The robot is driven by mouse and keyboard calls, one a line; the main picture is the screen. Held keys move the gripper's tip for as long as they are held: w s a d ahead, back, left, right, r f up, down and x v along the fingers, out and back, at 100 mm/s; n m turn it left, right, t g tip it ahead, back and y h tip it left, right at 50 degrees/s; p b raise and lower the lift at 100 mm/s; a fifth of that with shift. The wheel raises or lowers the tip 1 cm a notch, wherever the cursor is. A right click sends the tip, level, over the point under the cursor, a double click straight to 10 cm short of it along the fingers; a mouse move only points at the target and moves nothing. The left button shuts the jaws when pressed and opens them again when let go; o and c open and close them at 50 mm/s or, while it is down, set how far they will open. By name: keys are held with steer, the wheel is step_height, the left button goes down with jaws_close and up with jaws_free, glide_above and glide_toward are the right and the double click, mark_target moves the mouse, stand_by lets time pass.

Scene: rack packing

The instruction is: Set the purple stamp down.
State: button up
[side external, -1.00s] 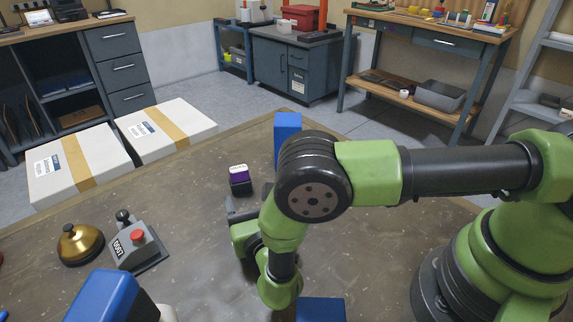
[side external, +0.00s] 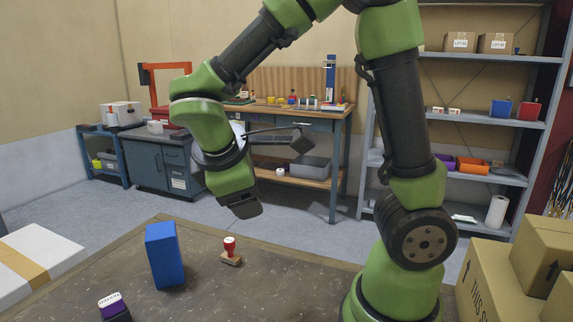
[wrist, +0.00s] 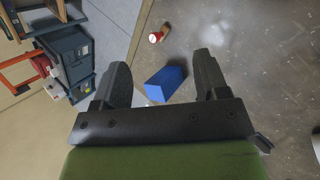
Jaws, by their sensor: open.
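The purple stamp (side external: 113,306) stands on the brown table at the lower left of the side view, cut by the bottom edge. It has a pale lettered top, a purple band and a dark lower part. Nothing touches it that I can see. My gripper (side external: 242,204) is raised above the table, up and to the right of the stamp. In the wrist view my gripper (wrist: 163,76) has its two fingers wide apart with nothing held between them. I cannot make out the purple stamp in the wrist view.
A blue block (side external: 164,255) stands on the table right of the purple stamp; it also shows in the wrist view (wrist: 165,83). A red-handled stamp (side external: 230,252) stands further right. Cardboard boxes (side external: 495,285) are at the lower right. Bare tabletop lies between.

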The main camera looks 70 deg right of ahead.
steer(key=s+a+r+m+t+y, duration=0.5)
steer(key=s+m+y, duration=0.4)
steer(key=m, duration=0.2)
steer(key=shift+r+t, duration=0.7)
steer(key=shift+t, duration=0.1)
